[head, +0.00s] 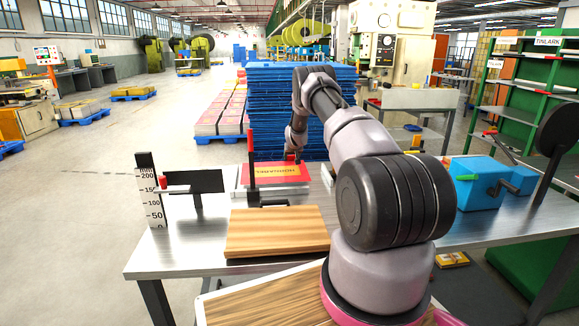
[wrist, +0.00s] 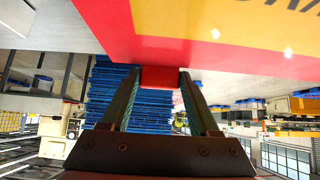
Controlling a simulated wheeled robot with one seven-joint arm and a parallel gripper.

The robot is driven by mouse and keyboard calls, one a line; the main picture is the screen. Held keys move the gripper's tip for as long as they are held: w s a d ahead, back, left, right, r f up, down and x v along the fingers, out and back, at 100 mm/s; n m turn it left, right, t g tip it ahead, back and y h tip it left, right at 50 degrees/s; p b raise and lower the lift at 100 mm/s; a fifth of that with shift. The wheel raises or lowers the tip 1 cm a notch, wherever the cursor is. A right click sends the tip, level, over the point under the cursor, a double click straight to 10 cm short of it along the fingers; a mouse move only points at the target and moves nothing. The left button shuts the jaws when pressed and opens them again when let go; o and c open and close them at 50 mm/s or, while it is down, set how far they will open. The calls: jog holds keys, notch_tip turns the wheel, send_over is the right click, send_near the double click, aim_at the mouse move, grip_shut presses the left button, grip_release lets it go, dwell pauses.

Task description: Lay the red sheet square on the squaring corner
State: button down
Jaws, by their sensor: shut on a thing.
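The red sheet (head: 250,175) has a yellow printed panel and lies roughly level over a pale stack or tray at the back of the steel table. It also fills the top of the wrist view (wrist: 130,22). My gripper (head: 292,158) is at the sheet's far side. In the wrist view its two fingers (wrist: 160,78) close on a small red block at the sheet's edge, which looks part of the sheet. Whether the sheet touches what is below is unclear. I cannot pick out the squaring corner for sure; an upright red-and-black post (head: 251,155) stands at the sheet's left.
A wooden board (head: 277,235) lies at the table's front. A height scale (head: 151,190) and a dark plate (head: 195,181) stand at the left. A blue box (head: 478,184) is at the right. Blue stacked sheets (head: 275,100) rise behind the table.

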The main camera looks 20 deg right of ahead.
aim_at(292, 162)
jog(key=shift+d+f, duration=0.1)
jog(key=shift+f, duration=1.75)
jog(key=shift+c, duration=0.6)
grip_release()
